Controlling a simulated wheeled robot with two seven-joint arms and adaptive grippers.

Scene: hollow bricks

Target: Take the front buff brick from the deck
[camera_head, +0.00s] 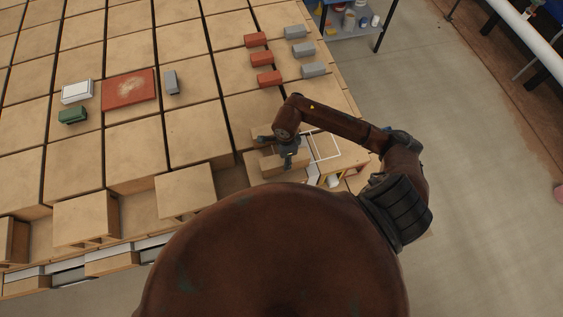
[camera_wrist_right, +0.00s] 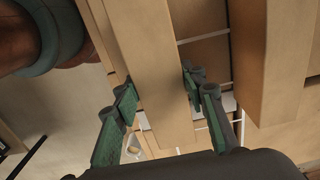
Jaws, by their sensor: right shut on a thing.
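A buff brick (camera_head: 270,162) is at the near right part of the deck (camera_head: 206,188), at my right gripper (camera_head: 278,148). In the right wrist view the brick (camera_wrist_right: 150,60) runs lengthwise between the two green-padded fingers, which are shut on its sides. Whether it touches the deck or hangs just above it I cannot tell. Another buff block (camera_wrist_right: 268,62) stands to its right in the wrist view, apart from the fingers. My left gripper is not in view.
Red bricks (camera_head: 260,59) and grey bricks (camera_head: 303,49) stand in two rows at the back right. A red plate (camera_head: 129,90), a white box (camera_head: 76,92), a green block (camera_head: 72,116) and a grey brick (camera_head: 171,82) lie left. A white outline (camera_head: 338,154) is right of the gripper.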

